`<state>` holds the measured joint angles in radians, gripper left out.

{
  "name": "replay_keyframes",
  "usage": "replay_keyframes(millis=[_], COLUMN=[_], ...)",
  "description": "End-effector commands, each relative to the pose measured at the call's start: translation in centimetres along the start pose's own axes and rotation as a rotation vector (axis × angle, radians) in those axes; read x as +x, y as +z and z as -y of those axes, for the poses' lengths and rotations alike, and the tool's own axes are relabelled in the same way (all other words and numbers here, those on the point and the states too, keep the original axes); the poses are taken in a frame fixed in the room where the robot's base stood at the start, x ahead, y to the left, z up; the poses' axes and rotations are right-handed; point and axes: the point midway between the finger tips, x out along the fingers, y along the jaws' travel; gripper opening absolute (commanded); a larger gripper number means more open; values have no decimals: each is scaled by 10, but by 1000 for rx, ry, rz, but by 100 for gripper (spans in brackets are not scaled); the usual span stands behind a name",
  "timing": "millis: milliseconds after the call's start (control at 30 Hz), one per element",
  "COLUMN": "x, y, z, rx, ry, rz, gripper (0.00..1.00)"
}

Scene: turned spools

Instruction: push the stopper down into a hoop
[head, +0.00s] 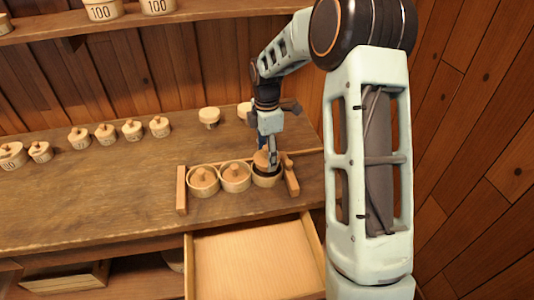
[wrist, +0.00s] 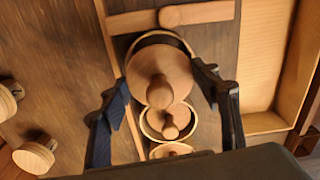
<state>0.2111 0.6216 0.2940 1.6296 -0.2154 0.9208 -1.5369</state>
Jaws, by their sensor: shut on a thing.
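A wooden stopper (wrist: 160,75) with a round knob is between the two fingers of my gripper (wrist: 162,82), which is shut on its sides. In the head view my gripper (head: 268,152) points down over the rightmost hoop (head: 267,181), with the stopper (head: 261,158) at its mouth. The hoop's dark inside shows beyond the stopper in the wrist view (wrist: 160,40). I cannot tell how far the stopper sits in the hoop. The middle hoop (head: 236,187) and left hoop (head: 204,192) each hold a knobbed stopper.
Wooden bars (head: 182,190) and (head: 291,177) flank the row of hoops on the workbench (head: 110,185). Several small knobbed pieces (head: 105,133) stand along the back left. A drawer (head: 250,262) is open in front. A shelf (head: 45,27) with tubs runs above.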

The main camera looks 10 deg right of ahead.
Motion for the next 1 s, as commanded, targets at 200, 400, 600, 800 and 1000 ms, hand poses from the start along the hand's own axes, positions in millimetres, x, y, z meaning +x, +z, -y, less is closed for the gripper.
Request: replay_keyframes(millis=[200,400,600,800,1000], x=[0,1,7,13,19], y=[0,0,0,0,0], z=[0,0,0,0,0], rx=[0,0,0,0,0], ry=[0,0,0,1,1], rz=[0,0,0,0,0], gripper=[30,30,30,30,30])
